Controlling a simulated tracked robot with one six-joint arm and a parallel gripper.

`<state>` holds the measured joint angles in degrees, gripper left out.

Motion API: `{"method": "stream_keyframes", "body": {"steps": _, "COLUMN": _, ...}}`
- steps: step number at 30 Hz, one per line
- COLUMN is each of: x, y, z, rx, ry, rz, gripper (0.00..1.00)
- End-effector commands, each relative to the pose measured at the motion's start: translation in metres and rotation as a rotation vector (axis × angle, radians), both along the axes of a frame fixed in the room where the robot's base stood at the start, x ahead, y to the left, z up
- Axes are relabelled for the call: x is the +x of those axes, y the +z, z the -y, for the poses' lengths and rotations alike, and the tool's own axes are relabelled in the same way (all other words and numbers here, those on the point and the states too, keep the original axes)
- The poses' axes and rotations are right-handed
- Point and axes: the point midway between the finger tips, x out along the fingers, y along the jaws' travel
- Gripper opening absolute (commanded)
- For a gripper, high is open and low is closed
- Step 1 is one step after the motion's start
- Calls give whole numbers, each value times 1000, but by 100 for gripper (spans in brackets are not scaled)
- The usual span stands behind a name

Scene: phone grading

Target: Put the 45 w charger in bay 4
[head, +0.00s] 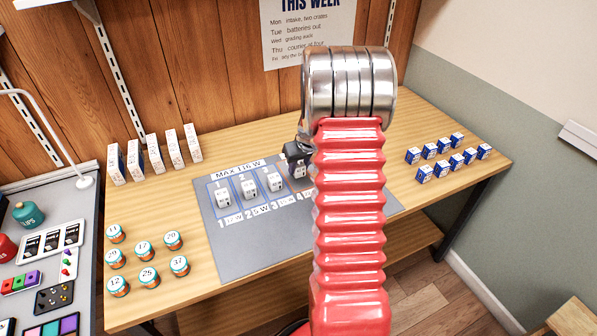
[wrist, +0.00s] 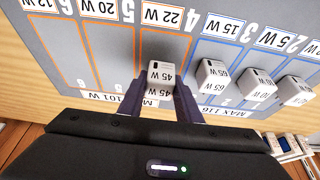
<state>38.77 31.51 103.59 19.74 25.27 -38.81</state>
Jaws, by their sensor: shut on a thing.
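My gripper (wrist: 160,90) is shut on the white 45 W charger (wrist: 159,76), with one dark finger on each side of it. In the wrist view, which is upside down, the charger is over the lower part of the orange-outlined bay 4 (wrist: 165,45). I cannot tell whether it touches the mat. In the head view my gripper (head: 297,158) is at bay 4, partly hidden behind my arm. The grey mat (head: 240,262) carries numbered bays.
White chargers stand in bay 3 (head: 274,182), bay 2 (head: 249,188) and bay 1 (head: 222,197). In the wrist view, bays 5 and 6 look empty. Several round jars (head: 143,248) stand left of the mat, upright boxes (head: 154,152) behind, small blue-white boxes (head: 429,151) at right.

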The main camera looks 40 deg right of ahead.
Motion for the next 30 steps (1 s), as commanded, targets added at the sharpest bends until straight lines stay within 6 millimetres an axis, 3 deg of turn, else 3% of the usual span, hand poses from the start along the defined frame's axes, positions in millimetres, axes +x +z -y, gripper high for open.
{"method": "stream_keyframes", "body": {"steps": 6, "x": 0, "y": -23, "z": 0, "rx": 0, "ry": -1, "rz": 0, "gripper": 8}}
{"method": "stream_keyframes", "body": {"steps": 17, "x": 0, "y": -25, "z": 0, "rx": 0, "ry": -1, "rz": 0, "gripper": 8}}
{"method": "stream_keyframes", "body": {"steps": 18, "x": 0, "y": -25, "z": 0, "rx": 0, "ry": -1, "rz": 0, "gripper": 33}}
{"method": "stream_keyframes", "body": {"steps": 25, "x": 1, "y": -25, "z": -1, "rx": 0, "ry": 0, "rz": 0, "gripper": 49}}
{"method": "stream_keyframes", "body": {"steps": 30, "x": 1, "y": -25, "z": -1, "rx": 0, "ry": 0, "rz": 0, "gripper": 50}}
